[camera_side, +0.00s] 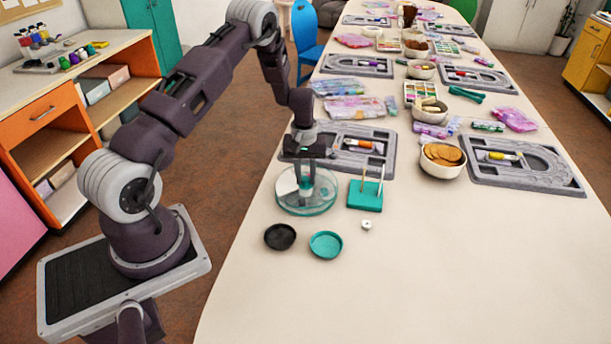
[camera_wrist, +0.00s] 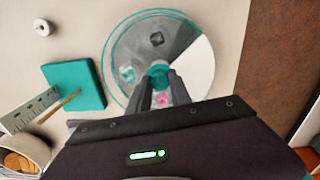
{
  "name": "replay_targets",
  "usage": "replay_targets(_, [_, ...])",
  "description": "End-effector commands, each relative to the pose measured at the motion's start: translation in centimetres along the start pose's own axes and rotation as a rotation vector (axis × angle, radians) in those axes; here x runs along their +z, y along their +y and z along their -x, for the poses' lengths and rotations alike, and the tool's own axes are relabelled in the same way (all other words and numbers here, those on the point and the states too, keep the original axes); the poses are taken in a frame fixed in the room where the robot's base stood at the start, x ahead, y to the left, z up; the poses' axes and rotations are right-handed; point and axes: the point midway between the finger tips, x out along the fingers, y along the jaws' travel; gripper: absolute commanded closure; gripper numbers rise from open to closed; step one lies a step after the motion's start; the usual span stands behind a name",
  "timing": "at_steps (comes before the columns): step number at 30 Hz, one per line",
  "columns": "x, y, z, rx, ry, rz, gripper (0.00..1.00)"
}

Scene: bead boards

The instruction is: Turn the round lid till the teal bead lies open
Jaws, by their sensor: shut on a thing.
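A round clear box with a teal rim (camera_side: 331,205) stands at the near left of the table; the wrist view shows it from above. Its round lid (camera_wrist: 188,38) looks grey and see-through, with a white wedge at the right; I cannot tell whether the wedge is a gap. A teal bead (camera_wrist: 127,74) shows under the grey part at the left, a dark bead (camera_wrist: 156,39) towards the top and a pink bead (camera_wrist: 162,99) near my fingers. My gripper (camera_wrist: 161,76) is shut on the teal knob (camera_wrist: 158,70) at the lid's middle.
A teal block with upright pegs (camera_side: 364,197) stands close right of the box. A black dish (camera_side: 280,237), a teal dish (camera_side: 326,245) and a small white bead (camera_side: 366,225) lie in front. Grey boards and bowls fill the table behind; the near right is clear.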

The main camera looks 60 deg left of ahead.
Motion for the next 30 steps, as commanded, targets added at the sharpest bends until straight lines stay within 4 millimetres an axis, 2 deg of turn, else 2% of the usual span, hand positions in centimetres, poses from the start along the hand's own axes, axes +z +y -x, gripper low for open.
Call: replay_targets(30, [0.01, 0.17, 0.01, 0.000, 0.022, 0.963, 1.00])
